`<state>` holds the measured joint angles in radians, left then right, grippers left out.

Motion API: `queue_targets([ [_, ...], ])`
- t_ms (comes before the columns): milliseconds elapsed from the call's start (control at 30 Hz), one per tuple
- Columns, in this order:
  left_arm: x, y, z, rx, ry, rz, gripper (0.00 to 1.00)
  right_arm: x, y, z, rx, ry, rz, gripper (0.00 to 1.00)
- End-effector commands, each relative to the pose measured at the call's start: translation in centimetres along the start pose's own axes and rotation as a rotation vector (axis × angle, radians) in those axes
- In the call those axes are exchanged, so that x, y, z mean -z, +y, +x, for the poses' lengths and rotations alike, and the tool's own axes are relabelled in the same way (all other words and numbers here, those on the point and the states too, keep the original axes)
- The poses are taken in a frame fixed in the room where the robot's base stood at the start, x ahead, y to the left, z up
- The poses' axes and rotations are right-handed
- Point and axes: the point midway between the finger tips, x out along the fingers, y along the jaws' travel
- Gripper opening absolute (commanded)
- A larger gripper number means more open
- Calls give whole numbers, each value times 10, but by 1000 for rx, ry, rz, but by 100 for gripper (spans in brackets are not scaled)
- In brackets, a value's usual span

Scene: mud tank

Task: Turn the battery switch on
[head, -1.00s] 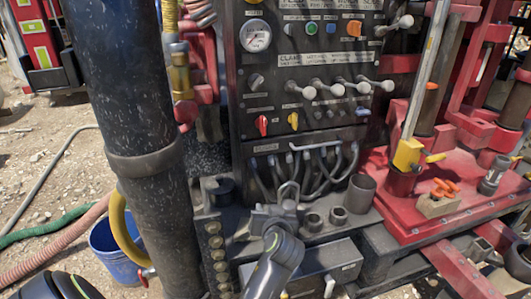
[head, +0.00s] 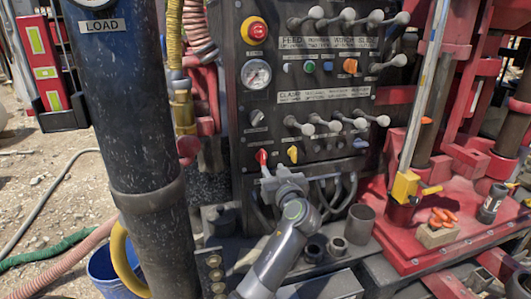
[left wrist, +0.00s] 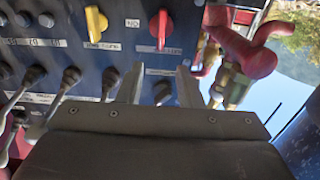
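A dark control panel (head: 330,103) stands ahead. On its lower left is a red rotary switch (head: 262,157), with a yellow rotary switch (head: 293,154) to its right. In the left wrist view the red switch (left wrist: 162,28) has its handle upright and the yellow switch (left wrist: 95,22) is left of it. I cannot read which label says battery. My left gripper (head: 273,174) is just below the red switch in the head view. In the left wrist view its fingers (left wrist: 160,85) are spread and empty, with a black knob (left wrist: 162,92) showing between them. My right gripper is out of view.
Several lever handles (head: 330,125) stick out of the panel above the switches. A red stop button (head: 258,31) and a gauge (head: 257,73) are higher up. A thick black column (head: 130,120) stands to the left. Cables hang below the panel.

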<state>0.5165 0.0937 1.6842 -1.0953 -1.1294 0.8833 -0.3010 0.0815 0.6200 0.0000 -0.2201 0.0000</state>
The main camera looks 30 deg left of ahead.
Motion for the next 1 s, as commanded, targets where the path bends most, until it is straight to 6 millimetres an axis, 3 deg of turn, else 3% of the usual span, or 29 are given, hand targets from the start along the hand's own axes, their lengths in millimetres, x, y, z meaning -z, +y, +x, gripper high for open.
queue_targets([
  [300,3,0,58,1,0,3,33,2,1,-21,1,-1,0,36],
  [500,1,0,79,0,0,2,33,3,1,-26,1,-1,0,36],
  [967,0,0,88,-1,0,-1,33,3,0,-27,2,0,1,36],
  [1000,0,0,88,-1,0,-1,29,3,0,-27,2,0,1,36],
])
